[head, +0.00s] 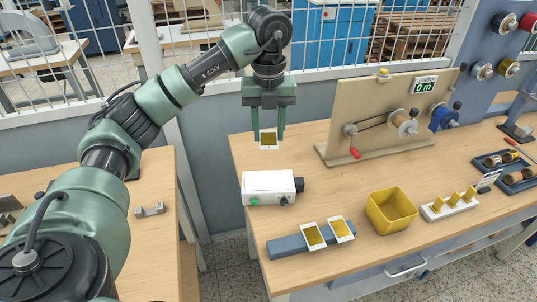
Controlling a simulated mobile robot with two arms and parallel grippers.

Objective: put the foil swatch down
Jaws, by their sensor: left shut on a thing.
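My left gripper (268,133) points straight down at the back left of the wooden workbench. It is shut on a foil swatch (269,141), a small white card with a gold face that shows between and below the fingertips. The swatch appears close to the bench top, but I cannot tell whether it touches it. Two similar white and gold swatches (313,236) (341,229) lie on a blue-grey bar (283,247) at the front of the bench. My right gripper is not in view.
A white box device (268,186) with a green button stands in front of the held swatch. A yellow bin (391,211) and a white rack with yellow pieces (449,208) stand to the right. A beige winding board (385,115) rises behind. Bare bench (340,184) lies between.

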